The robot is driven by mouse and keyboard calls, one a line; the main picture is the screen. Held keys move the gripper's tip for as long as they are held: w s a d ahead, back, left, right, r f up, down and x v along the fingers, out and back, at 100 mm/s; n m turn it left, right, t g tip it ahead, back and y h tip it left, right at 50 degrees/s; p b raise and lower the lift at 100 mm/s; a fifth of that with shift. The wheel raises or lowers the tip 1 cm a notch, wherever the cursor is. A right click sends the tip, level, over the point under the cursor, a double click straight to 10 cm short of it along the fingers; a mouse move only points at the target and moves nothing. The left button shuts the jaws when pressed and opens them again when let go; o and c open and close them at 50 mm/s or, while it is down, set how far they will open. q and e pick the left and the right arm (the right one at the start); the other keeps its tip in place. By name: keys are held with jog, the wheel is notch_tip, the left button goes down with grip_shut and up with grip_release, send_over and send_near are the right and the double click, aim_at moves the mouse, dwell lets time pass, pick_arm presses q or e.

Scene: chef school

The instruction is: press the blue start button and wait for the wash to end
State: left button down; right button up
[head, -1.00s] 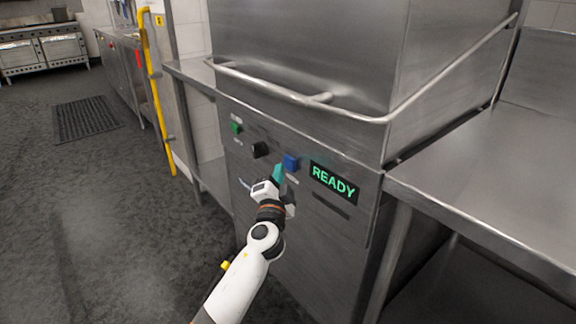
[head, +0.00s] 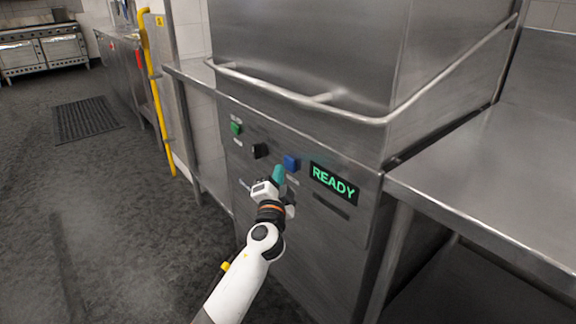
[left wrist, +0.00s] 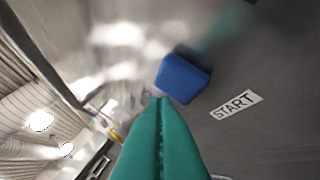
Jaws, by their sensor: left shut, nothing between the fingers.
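The blue start button (head: 291,163) sits on the front panel of the steel dishwasher (head: 300,235), left of a display (head: 333,183) that reads READY in green. It also shows in the left wrist view (left wrist: 184,78), beside a START label (left wrist: 236,104). My left gripper (head: 278,172) is shut and empty, its teal fingertips just below and left of the button in the head view. In the left wrist view the fingertips (left wrist: 158,101) point close to the button's lower left corner; whether they touch it I cannot tell. My right gripper is not in view.
A green button (head: 236,128) and a black knob (head: 260,150) are on the same panel. A handle bar (head: 285,97) runs around the hood above. A steel table (head: 490,165) joins on the right. Open floor lies to the left.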

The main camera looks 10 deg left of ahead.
pick_arm(q)
jog(key=shift+w, duration=0.1)
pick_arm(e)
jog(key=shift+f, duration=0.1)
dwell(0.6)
pick_arm(q)
jog(key=shift+w+d+b, duration=0.25)
jog(key=shift+b, duration=0.15)
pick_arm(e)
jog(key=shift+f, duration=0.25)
